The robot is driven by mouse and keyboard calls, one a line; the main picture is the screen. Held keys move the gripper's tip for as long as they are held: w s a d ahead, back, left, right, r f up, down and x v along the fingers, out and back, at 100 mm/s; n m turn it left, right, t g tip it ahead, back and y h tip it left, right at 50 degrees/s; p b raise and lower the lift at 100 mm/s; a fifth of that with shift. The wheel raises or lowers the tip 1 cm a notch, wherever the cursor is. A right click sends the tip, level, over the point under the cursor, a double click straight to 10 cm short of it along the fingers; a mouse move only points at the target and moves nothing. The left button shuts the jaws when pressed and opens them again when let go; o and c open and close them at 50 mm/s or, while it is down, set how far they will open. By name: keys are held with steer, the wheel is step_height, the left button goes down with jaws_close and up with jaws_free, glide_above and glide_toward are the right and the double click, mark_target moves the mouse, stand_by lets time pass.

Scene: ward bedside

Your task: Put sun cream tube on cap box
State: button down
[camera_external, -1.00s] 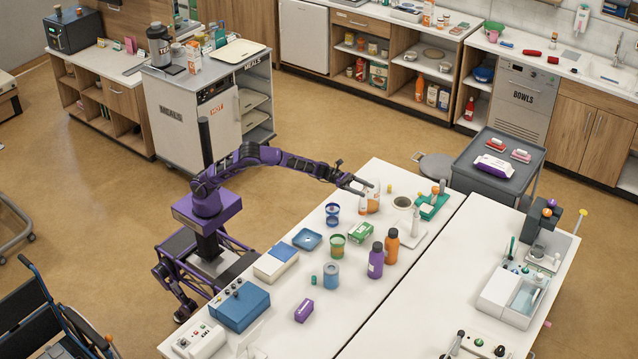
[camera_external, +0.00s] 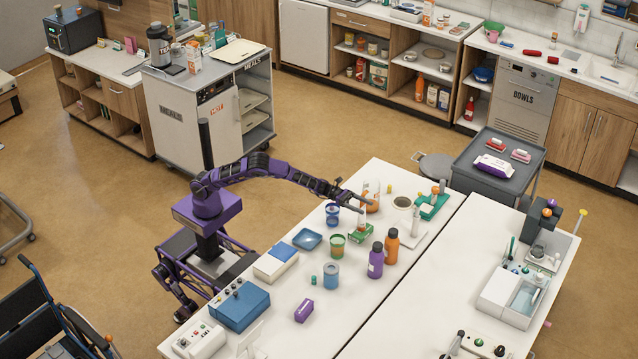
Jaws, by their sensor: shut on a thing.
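My gripper (camera_external: 361,205) is over the far half of the long white table, shut on a slim orange and white tube, which I take for the sun cream tube (camera_external: 362,217). The tube is upright, and my fingers hide part of it. A small green and white box, likely the cap box (camera_external: 361,233), lies on the table directly below it. The tube's lower end appears at or just above the top of the box; I cannot tell whether they touch.
An orange-capped bottle (camera_external: 373,201) stands close behind the gripper. A blue cup (camera_external: 332,214) and a green tin (camera_external: 337,246) are to the left. A purple bottle (camera_external: 376,260) and an orange bottle (camera_external: 391,246) stand in front.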

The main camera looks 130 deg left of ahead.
jaws_free()
steer(key=shift+f, duration=0.1)
steer(key=shift+r, duration=0.2)
steer(key=s, duration=1.2)
steer(key=shift+f, duration=0.1)
